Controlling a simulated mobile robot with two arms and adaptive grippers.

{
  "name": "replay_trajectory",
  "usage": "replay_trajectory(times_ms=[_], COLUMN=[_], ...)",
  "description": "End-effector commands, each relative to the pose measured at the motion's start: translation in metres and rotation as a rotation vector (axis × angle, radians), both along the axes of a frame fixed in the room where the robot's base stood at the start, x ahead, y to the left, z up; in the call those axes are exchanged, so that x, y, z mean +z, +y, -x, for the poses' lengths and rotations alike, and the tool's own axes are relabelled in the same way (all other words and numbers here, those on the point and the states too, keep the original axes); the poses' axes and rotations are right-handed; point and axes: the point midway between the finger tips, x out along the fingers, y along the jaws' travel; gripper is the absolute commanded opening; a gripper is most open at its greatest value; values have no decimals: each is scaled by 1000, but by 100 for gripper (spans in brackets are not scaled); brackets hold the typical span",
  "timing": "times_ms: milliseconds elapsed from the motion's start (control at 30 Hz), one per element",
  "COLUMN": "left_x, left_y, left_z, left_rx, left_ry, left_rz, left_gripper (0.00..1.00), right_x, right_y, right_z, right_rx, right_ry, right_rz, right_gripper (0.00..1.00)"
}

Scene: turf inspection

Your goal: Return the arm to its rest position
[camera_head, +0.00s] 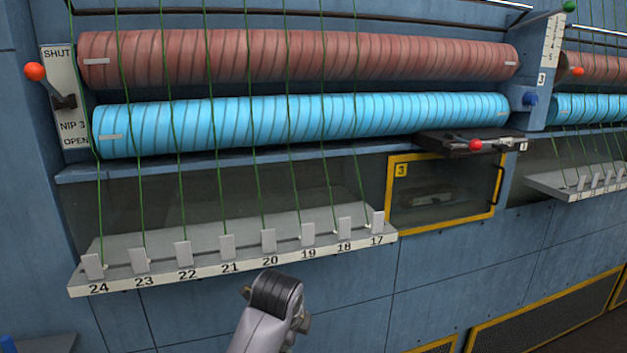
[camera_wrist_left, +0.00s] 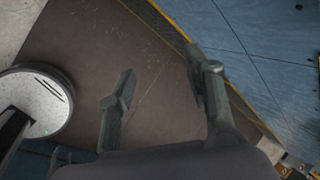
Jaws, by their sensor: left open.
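My left gripper (camera_wrist_left: 161,66) shows in the left wrist view, with its two dark grey fingers spread wide. It is open, and nothing is between the fingers. Dark floor (camera_wrist_left: 155,115) lies behind it, and the blue wall is at the right of that view. In the head view a grey arm part of mine with a black band rises from the bottom middle, in front of the blue panels below the numbered shelf. No gripper fingers can be made out clearly there. My right gripper is in neither view.
A numbered shelf (camera_head: 330,247) with white tabs and green threads juts from the machine. Above it are a blue roller (camera_head: 300,122) and a red-brown roller (camera_head: 300,57). A yellow-framed window (camera_head: 445,228) and a lever with a red-orange knob (camera_head: 35,71) flank it.

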Motion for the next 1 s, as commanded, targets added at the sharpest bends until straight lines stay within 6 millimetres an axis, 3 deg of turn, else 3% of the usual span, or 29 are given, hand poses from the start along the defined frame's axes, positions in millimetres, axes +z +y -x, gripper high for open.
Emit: replay_trajectory(times_ms=[33,200,400,600,1000], left_x=[-30,-98,-148,-160,-154], left_y=[12,49,95,125,156], left_z=[21,90,186,256,336], left_rx=[99,461,892,1192,1525], left_ry=[32,104,168,186,186], left_rz=[67,267,441,538,627], left_gripper=[47,47,47,47,47], right_x=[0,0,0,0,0], right_y=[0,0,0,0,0], right_z=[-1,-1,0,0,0], right_rx=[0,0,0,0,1], right_ry=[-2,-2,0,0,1], right_rz=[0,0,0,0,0], right_gripper=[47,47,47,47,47])
